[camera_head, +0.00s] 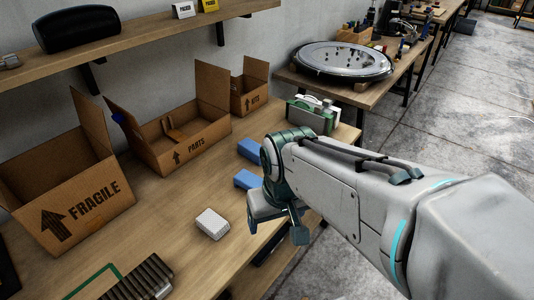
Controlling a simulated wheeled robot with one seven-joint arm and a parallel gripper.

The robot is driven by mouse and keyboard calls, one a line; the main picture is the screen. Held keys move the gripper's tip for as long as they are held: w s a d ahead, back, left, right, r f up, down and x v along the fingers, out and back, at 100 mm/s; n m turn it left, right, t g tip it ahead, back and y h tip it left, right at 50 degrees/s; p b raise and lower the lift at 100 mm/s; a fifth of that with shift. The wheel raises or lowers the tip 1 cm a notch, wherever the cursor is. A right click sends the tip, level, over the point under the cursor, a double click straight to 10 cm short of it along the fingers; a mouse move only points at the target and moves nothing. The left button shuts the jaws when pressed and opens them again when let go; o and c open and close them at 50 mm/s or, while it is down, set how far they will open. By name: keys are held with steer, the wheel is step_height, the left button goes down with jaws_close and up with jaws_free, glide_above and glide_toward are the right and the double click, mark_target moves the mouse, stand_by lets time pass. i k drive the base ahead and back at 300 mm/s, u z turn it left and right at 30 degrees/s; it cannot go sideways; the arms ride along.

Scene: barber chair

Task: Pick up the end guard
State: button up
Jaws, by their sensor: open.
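My gripper (276,232) hangs over the front edge of the wooden workbench (175,235), pointing down. Its two fingers are apart, and I see nothing between them. No part is labelled as the end guard, and I cannot tell for certain which one it is. A small whitish block (211,223) lies on the bench to the left of my gripper. Two blue pieces, a nearer one (246,179) and a farther one (249,151), lie behind the gripper, partly hidden by my wrist.
A dark ribbed part (140,280) lies at the near edge. A green-and-white case (305,115) stands at the far end.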

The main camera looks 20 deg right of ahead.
mark_target(245, 179)
steer(key=z, duration=0.1)
steer(key=k, duration=1.2)
steer(key=z, duration=0.8)
steer(key=i, duration=1.6)
steer(key=u, duration=0.95)
steer(key=i, duration=0.3)
steer(key=u, duration=0.25)
